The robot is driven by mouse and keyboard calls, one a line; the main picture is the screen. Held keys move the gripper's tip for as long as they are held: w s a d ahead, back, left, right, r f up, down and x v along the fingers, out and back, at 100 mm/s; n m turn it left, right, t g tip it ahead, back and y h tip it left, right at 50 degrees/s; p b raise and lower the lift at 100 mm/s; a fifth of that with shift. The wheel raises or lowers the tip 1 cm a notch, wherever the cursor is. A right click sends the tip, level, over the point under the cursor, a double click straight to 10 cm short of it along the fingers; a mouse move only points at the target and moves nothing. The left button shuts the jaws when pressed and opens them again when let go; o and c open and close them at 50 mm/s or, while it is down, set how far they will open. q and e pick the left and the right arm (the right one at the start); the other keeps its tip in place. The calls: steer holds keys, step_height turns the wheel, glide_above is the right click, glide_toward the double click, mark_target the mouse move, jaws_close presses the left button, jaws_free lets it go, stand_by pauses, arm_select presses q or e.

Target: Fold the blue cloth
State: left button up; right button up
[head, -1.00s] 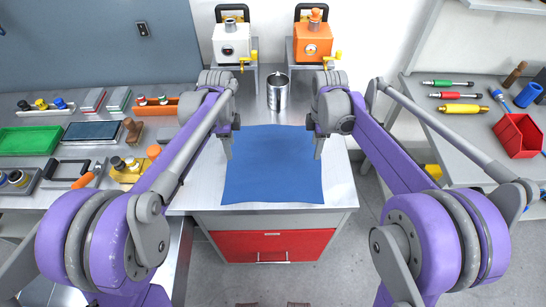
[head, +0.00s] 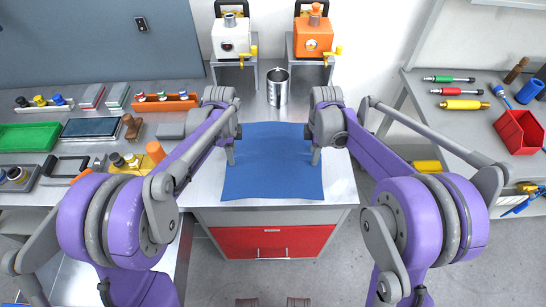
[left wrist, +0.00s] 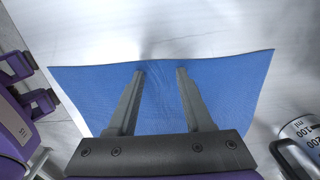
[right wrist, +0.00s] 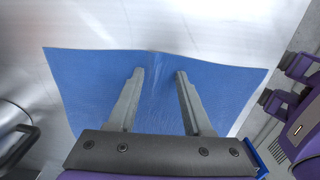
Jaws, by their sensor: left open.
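The blue cloth (head: 270,165) lies spread out on the steel bench top, mostly flat with slightly wavy edges. My left gripper (head: 231,160) points down at the cloth's left side. In the left wrist view its two fingers (left wrist: 158,72) are apart and empty, with the tips over the cloth near its edge. My right gripper (head: 315,159) is at the cloth's right side. In the right wrist view its fingers (right wrist: 158,73) are also apart, with a slight ridge in the cloth between the tips. I cannot tell whether the tips touch the cloth.
A metal cup (head: 277,87) stands behind the cloth. A white pump (head: 231,38) and an orange pump (head: 313,38) stand on stands at the back. Tools and a green tray (head: 28,137) fill the left bench; a red bin (head: 518,132) is on the right bench.

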arm_select(q)
jaws_close()
arm_select(e)
jaws_close()
stand_by(0.4)
